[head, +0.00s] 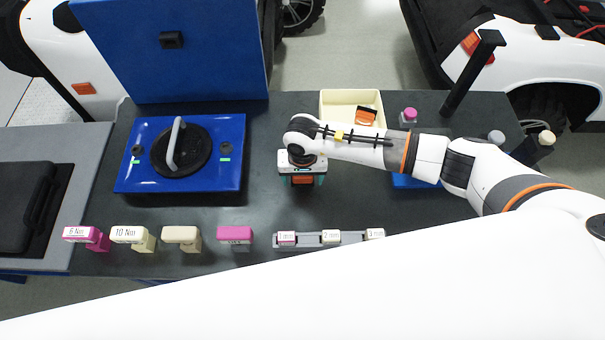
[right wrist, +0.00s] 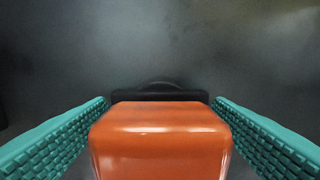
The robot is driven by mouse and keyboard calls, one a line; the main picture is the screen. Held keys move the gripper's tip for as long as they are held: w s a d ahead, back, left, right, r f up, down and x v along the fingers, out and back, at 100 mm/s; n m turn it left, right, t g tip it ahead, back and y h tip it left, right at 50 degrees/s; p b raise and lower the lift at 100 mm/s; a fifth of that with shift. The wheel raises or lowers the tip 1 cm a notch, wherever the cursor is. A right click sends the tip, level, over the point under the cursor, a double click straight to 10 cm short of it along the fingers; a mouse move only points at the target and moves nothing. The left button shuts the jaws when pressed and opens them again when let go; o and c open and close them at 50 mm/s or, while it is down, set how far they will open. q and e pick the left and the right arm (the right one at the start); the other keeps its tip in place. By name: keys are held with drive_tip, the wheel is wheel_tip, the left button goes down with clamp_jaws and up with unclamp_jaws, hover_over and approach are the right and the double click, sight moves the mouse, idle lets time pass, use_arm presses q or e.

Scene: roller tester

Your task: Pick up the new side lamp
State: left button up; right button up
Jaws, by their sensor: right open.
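An orange side lamp (right wrist: 160,140) with a black part at its far end fills the lower middle of the right wrist view. It also shows as a small orange block (head: 302,180) below my wrist in the head view. My right gripper (head: 302,182) is over the bench, with its teal fingers open on either side of this lamp. In the right wrist view the fingers (right wrist: 161,104) show narrow gaps to the lamp near their tips. A second orange and black lamp piece (head: 367,115) lies in the cream bin (head: 323,107). My left gripper is not in view.
A blue plate (head: 128,160) with a black disc and grey handle is at left on the dark bench (head: 250,205). Labelled magenta and cream blocks (head: 130,235) line the front edge, beside a grey gauge rack (head: 310,240). A black post (head: 470,75) rises at back right.

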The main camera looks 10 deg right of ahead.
drive_tip(key=shift+c, duration=0.5)
drive_tip(key=c, duration=1)
drive_tip(key=shift+o, duration=0.2)
drive_tip(key=shift+r, duration=0.1)
